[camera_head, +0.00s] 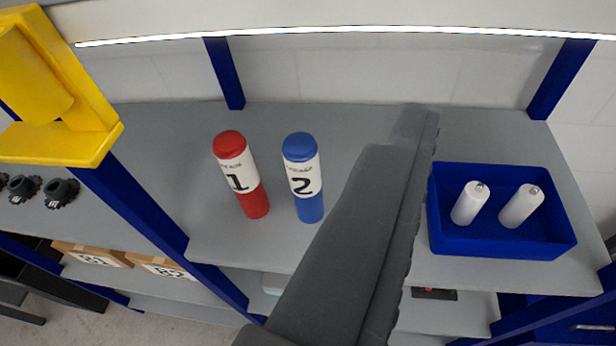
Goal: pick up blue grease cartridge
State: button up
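The blue grease cartridge (302,178) stands upright on a grey shelf (300,252). It has a blue cap, a white label with a "2" and a blue lower part. A red cartridge (240,174) labelled "1" stands just left of it. My gripper (410,130) reaches up from the bottom middle as a long dark grey shape. In the picture it lies right of the blue cartridge, with a visible gap between them. Its fingers overlap in this view, so I cannot tell whether they are open. I see nothing held at its tip.
A blue tray (500,246) with two white cylinders (495,205) sits on the shelf at right. Blue posts (150,222) frame the shelf. A yellow fixture (60,145) is at upper left. Numbered boxes (95,256) sit lower left. The shelf behind the cartridges is clear.

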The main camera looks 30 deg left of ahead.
jog(key=shift+o, duration=0.9)
jog(key=w+d+f, duration=0.2)
jog(key=w+f, duration=0.4)
jog(key=shift+f+n+p, duration=0.3)
jog(key=shift+n, duration=0.1)
jog(key=n+y+p, duration=0.2)
jog(key=n+y, duration=0.3)
jog(key=y, duration=0.4)
send_near(306, 173)
jog(key=p+x, duration=0.1)
jog(key=x, duration=0.7)
jog(key=shift+p+x, duration=0.65)
jog(key=shift+x, duration=2.5)
jog(key=shift+s+a+f, duration=0.1)
grip_shut()
